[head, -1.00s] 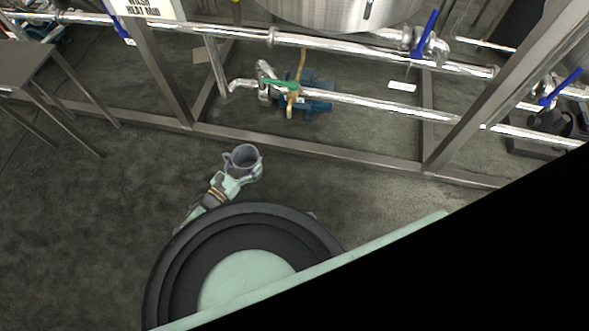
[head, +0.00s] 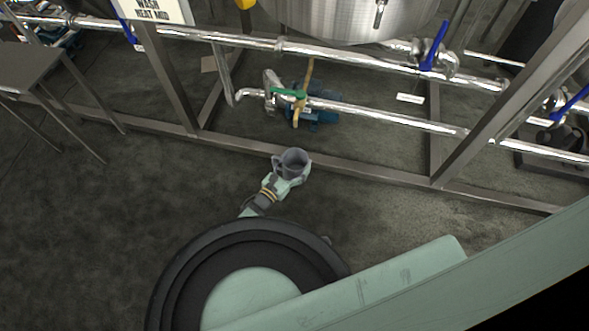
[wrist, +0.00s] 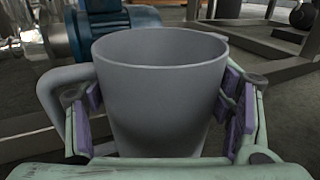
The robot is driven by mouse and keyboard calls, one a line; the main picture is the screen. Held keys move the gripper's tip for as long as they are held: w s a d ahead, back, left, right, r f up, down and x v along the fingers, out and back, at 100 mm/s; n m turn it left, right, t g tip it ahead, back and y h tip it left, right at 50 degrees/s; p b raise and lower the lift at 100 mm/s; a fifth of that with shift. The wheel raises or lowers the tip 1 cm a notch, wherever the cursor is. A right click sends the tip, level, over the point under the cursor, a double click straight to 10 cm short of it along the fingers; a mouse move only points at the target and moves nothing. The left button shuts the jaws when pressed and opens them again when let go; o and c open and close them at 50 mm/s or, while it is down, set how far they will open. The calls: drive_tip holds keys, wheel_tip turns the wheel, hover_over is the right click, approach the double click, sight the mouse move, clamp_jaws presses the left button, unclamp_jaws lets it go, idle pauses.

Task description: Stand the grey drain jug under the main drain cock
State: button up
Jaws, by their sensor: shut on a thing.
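The grey drain jug (head: 293,160) is upright in my gripper (head: 287,173), in front of the frame's lower rail in the head view. In the wrist view the jug (wrist: 160,95) fills the middle, with its handle at the left. The gripper's purple-padded fingers are shut on it from both sides. The jug's mouth is open at the top; its base is hidden by the gripper.
The steel frame's lower rail (head: 360,170) runs between the jug and the low pipe (head: 390,118). A blue pump (head: 325,115) stands behind the cock; a blue motor (wrist: 115,33) shows in the wrist view. Blue-handled valves (head: 434,46) are at the right.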

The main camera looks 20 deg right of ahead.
sight(302, 160)
wheel_tip(302, 160, down, 4)
drive_tip(key=b, duration=0.3)
drive_tip(key=shift+r, duration=0.3)
drive_tip(key=o, duration=1.3)
drive_tip(key=shift+a+r, duration=0.1)
drive_tip(key=p+v, duration=0.3)
drive_tip(key=v, duration=0.9)
